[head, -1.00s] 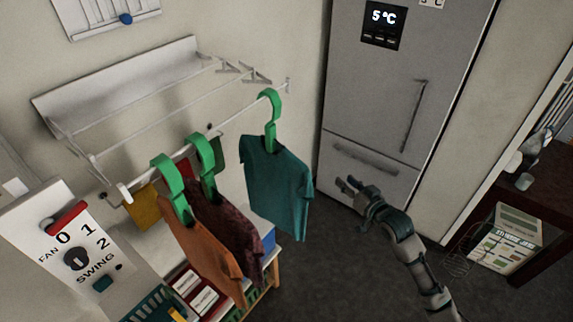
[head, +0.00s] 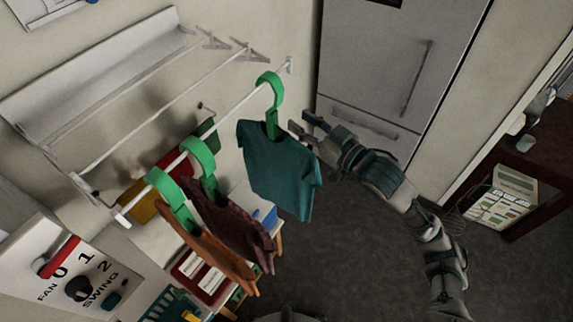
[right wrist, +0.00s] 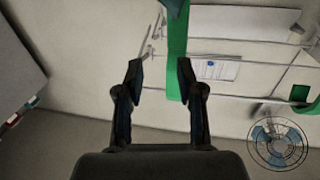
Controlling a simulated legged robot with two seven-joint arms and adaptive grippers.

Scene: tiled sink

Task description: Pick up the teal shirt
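My right gripper (head: 306,125) is open, just right of the shirt's upper part and the hanger's lower end. In the right wrist view my right gripper's fingers (right wrist: 161,76) are apart. A green hanger strip (right wrist: 177,45) runs down beside the right finger, with a bit of teal at the top edge. I cannot tell whether it lies between the fingers or beyond them. My left gripper is not in view.
A maroon shirt (head: 229,218) and an orange shirt (head: 214,254) hang left of the teal one on the white rack (head: 150,122). A grey fridge (head: 385,70) stands behind. A fan control panel (head: 80,270) is at lower left. The floor (head: 365,245) at right is clear.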

